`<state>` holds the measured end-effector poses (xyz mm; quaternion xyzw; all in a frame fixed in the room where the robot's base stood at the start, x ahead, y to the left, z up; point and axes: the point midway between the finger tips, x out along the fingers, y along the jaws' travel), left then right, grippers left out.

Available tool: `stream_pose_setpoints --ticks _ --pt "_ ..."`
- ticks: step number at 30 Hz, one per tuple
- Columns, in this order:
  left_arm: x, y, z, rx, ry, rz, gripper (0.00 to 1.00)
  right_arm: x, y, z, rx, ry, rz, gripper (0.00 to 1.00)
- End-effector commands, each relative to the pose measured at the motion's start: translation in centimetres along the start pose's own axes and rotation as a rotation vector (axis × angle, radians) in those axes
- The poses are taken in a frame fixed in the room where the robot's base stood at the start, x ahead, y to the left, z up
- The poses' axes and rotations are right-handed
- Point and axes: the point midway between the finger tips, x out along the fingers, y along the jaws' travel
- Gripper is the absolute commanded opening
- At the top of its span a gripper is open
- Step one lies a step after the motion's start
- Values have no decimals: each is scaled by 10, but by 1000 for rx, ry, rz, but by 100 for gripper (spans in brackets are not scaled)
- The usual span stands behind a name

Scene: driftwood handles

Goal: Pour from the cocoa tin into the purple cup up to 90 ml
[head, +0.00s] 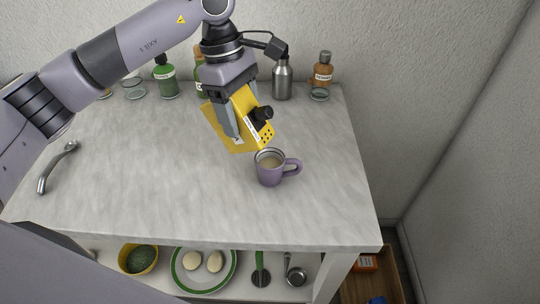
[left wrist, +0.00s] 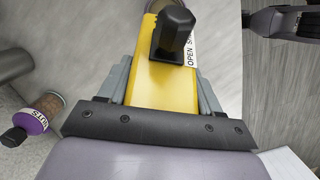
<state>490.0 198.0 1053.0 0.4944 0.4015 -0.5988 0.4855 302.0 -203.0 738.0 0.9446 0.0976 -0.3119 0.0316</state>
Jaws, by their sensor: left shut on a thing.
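The yellow cocoa tin (head: 248,117) with a black cap is held in my left gripper (head: 229,120), which is shut on it. The tin is tilted, its black-dotted end facing down and right, just above and left of the cup. The purple cup (head: 269,174) stands upright on the counter, handle to the right, with light brown contents inside. No stream shows between tin and cup. In the left wrist view the tin (left wrist: 167,85) fills the space between the fingers. My right gripper is not in the head view; a dark gripper-like part shows at the wrist view's upper right.
Along the back stand a green bottle (head: 166,80), a steel bottle (head: 282,79) and a brown bottle (head: 323,71). A shelf below holds a yellow bowl (head: 138,259) and a green-rimmed plate (head: 204,285).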

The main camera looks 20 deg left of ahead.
Motion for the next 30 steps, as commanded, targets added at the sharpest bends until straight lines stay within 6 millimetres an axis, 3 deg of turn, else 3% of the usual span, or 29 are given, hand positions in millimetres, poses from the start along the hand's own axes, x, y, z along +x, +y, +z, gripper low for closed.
stream_pose_setpoints --ticks 30 --pt "2 0 2 0 62 1 28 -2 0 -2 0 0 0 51"
